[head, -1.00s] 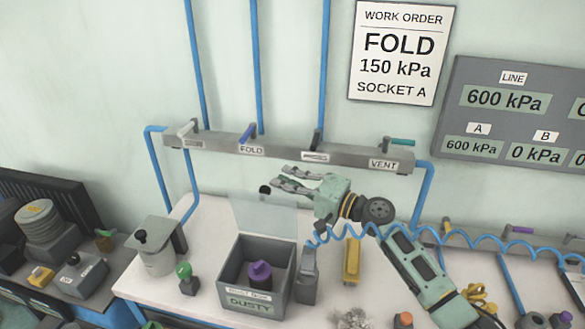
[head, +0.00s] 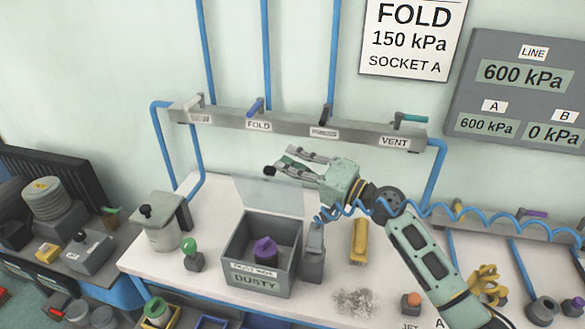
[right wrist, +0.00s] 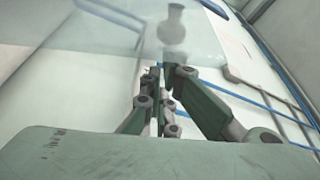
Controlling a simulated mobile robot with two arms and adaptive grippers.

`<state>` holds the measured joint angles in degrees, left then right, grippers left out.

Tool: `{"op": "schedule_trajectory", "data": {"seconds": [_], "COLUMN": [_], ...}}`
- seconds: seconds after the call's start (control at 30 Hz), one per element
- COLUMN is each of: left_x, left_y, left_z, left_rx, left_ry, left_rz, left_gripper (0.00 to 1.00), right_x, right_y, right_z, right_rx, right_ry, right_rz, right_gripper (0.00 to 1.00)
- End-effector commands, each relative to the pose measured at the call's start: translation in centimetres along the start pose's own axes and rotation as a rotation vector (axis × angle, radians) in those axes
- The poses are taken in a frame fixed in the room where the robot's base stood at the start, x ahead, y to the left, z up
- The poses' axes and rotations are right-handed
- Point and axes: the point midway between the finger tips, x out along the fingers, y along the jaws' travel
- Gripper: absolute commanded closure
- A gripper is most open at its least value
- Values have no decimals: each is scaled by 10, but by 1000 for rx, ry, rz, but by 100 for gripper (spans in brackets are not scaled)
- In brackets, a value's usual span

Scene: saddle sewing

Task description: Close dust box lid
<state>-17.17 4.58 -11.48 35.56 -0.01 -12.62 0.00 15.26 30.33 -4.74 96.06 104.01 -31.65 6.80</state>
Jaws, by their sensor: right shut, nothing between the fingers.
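The grey dust box (head: 238,258), labelled DUSTY, stands on the white bench with its top open. A purple-topped object (head: 265,250) sits inside it. The see-through lid (head: 262,195) stands raised at the box's back edge. A dark round knob (head: 269,171) shows near the lid's top edge. My right gripper (head: 283,163) is shut and empty, above and behind the lid, its fingertips close to the knob. In the right wrist view the clear lid (right wrist: 100,35) and blurred knob (right wrist: 172,28) lie just beyond the fingers; contact is unclear. My left gripper is out of view.
A grey block (head: 313,255) stands against the box's right side, with a yellow item (head: 360,240) beyond it. A green-knobbed piece (head: 191,252) and a lidded pot (head: 160,232) stand left. A valve rail (head: 290,125) runs behind. A coiled blue hose crosses my right arm.

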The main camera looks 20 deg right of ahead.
Motion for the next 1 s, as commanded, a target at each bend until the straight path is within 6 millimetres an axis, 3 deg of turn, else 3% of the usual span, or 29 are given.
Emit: {"op": "schedule_trajectory", "data": {"seconds": [0.03, 0.1, 0.5, 0.7, 1.0], "left_x": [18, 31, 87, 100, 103], "left_y": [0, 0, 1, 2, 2], "left_z": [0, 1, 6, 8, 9], "left_rx": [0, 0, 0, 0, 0], "left_ry": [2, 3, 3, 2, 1], "left_rz": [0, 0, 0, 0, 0], "left_gripper": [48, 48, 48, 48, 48], "right_x": [-3, -5, -15, -17, -18], "right_y": [6, 3, -9, -14, -17], "right_z": [8, 14, 42, 49, 51], "right_rx": [-30, -73, -275, -326, -345], "right_ry": [-1, -1, -1, -1, -1], "right_rz": [-13, -28, -98, -115, -121], "right_gripper": [100, 100, 100, 100, 100]}}
